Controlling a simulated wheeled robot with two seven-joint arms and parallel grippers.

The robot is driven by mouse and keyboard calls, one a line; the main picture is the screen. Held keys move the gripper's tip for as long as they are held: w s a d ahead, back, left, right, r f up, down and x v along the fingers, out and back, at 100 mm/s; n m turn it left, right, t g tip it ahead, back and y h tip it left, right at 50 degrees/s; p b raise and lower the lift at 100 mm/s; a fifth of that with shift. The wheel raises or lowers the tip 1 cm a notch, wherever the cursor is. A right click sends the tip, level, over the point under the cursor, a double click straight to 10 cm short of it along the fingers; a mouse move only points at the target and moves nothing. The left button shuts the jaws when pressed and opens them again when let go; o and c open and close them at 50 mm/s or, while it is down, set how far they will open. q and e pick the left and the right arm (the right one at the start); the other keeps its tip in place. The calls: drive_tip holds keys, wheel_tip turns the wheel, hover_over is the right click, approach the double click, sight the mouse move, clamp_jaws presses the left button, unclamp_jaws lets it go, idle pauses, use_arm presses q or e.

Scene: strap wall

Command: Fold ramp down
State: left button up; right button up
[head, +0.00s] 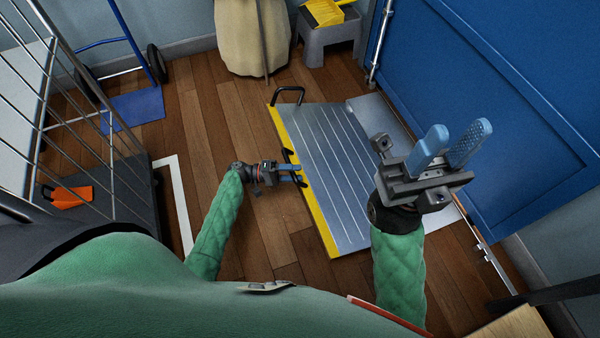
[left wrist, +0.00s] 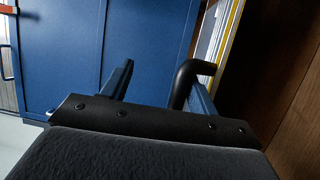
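The ramp (head: 338,165) is a grey ribbed plate with a yellow edge. It lies beside the blue door in the head view; its exact tilt is unclear. Two black handles stick out along its yellow edge, a far one (head: 288,92) and a middle one (head: 287,156). My left gripper (head: 299,173) is at the middle handle. In the left wrist view its fingers (left wrist: 160,85) are wide apart, with the black handle (left wrist: 188,80) by the right-hand finger. Whether they touch is unclear. My right gripper (head: 460,136) is open and empty, raised over the ramp's near right side.
A blue door (head: 480,90) stands at the right. A wire cage trolley (head: 85,130) is at the left, with a blue hand truck (head: 135,108) behind. A beige sack (head: 250,40) and a grey stool (head: 330,40) stand at the back. Wooden floor is clear left of the ramp.

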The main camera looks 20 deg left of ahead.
use_arm(q)
drive_tip(key=shift+s+a+r, duration=0.1)
drive_tip(key=shift+a+r, duration=0.15)
drive_tip(key=shift+a, duration=0.6)
drive_tip(key=shift+c, duration=0.4)
drive_tip(key=v, duration=0.2)
drive_tip(key=r+v, duration=0.1)
drive_tip(key=v, duration=0.1)
drive_tip(key=shift+a, duration=0.1)
